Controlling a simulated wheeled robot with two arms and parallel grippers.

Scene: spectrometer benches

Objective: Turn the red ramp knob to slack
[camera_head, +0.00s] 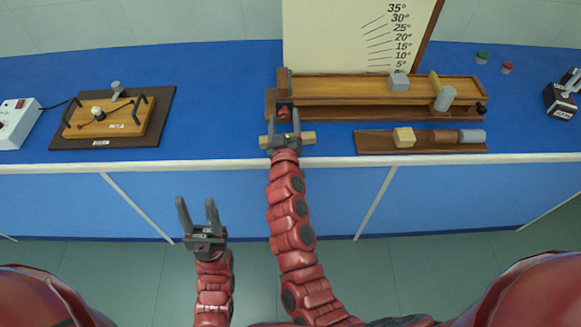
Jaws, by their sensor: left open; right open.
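The red ramp knob (284,112) is a small red piece at the left end of the wooden ramp (330,88), partly hidden by dark parts of the ramp and by my gripper. My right gripper (284,124) is open at the table's front edge, with its fingers pointing at the knob from the near side. The knob appears close to or between the fingertips; I cannot tell whether they touch it. My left gripper (197,204) is open and empty in front of the bench, well away from the ramp.
A pale wooden piece (308,138) shows beside my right gripper. A grey block (399,82) and a grey cylinder (445,98) are on the ramp. A tray (374,143) with blocks lies right. A wooden board device (157,126) stands left. An angle board (340,35) rises behind.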

